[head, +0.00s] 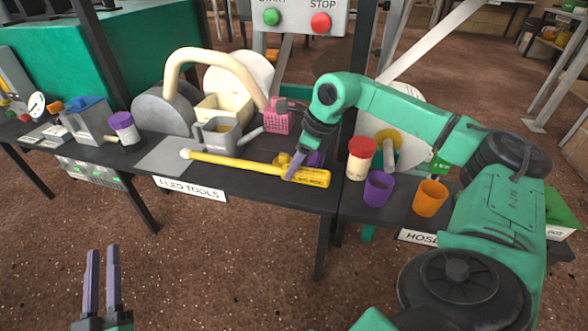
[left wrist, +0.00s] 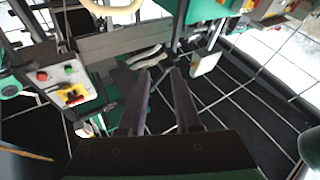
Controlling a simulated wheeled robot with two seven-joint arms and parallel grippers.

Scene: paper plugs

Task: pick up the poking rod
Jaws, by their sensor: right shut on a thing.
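The poking rod (head: 235,163) is a long yellow rod with a pale ball tip at its left end and a thicker yellow handle at its right. It lies along the front of the dark table, above the "FEED TOOLS" label. My right gripper (head: 291,172) reaches down at the handle end and is shut on the rod; its far finger is partly hidden. I cannot tell whether the rod is clear of the tabletop. My left gripper (head: 103,252) is open and empty, low in front of the table. Its two fingers also show apart in the left wrist view (left wrist: 160,95).
Behind the rod stand a grey watering can (head: 219,135), a pink basket (head: 278,121) and a cream box (head: 222,108). To the right are a red-lidded jar (head: 361,158), a purple cup (head: 378,189) and an orange cup (head: 430,198). A purple-lidded jar (head: 125,130) stands left.

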